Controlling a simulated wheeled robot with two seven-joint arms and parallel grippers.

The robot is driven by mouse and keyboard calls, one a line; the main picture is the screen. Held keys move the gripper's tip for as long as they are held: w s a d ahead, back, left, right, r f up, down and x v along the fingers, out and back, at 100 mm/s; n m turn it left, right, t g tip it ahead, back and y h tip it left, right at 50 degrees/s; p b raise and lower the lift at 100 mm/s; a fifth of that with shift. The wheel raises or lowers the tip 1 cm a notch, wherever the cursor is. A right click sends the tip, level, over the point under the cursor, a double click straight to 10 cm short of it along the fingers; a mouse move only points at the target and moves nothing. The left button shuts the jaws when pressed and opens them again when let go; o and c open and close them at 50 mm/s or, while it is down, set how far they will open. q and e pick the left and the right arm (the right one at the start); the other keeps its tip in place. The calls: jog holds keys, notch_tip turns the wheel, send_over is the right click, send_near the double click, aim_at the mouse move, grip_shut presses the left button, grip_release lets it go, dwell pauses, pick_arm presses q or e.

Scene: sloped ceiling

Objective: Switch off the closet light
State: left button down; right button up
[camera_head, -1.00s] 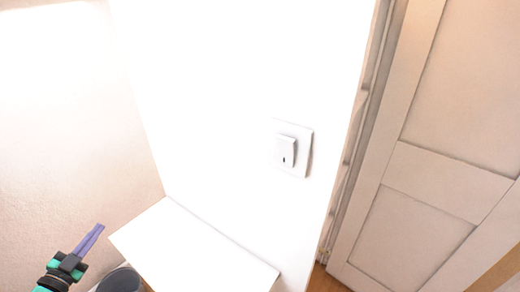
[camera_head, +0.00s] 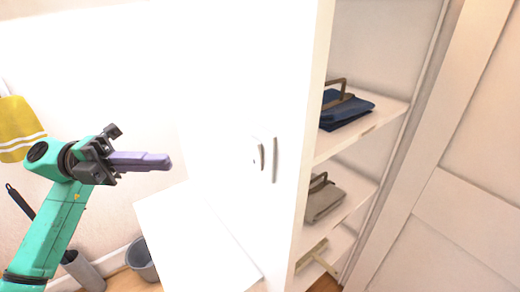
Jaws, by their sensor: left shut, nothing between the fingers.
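The glare on the panel hides fine detail, and I cannot tell the rocker's position. My right gripper is not in view.
The open closet holds shelves with a dark blue bag (camera_head: 345,108) and a grey-brown bag (camera_head: 323,200). A sliding door (camera_head: 465,205) stands at right. A white surface (camera_head: 195,235) lies below the switch. A grey bin (camera_head: 141,258) and a yellow cloth (camera_head: 18,128) are at left.

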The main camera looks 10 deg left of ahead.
pick_arm(q)
jog(key=a, duration=0.3)
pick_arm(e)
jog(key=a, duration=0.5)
pick_arm(q)
jog(key=p, duration=0.4)
send_near(255, 150)
jog(key=s+d, duration=0.1)
jog(key=s, duration=0.2)
jog(key=w+d+p, duration=0.2)
jog(key=d, duration=0.1)
jog(key=w+d+r+p, duration=0.1)
jog(key=shift+w+d, duration=0.1)
jog(key=shift+d, duration=0.15)
jog(key=shift+w+d+f, duration=0.15)
jog(key=shift+w+f, duration=0.05)
jog(key=shift+f, duration=0.05)
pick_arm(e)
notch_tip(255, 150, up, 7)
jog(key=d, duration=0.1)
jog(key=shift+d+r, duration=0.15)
pick_arm(q)
jog(key=shift+s, duration=0.1)
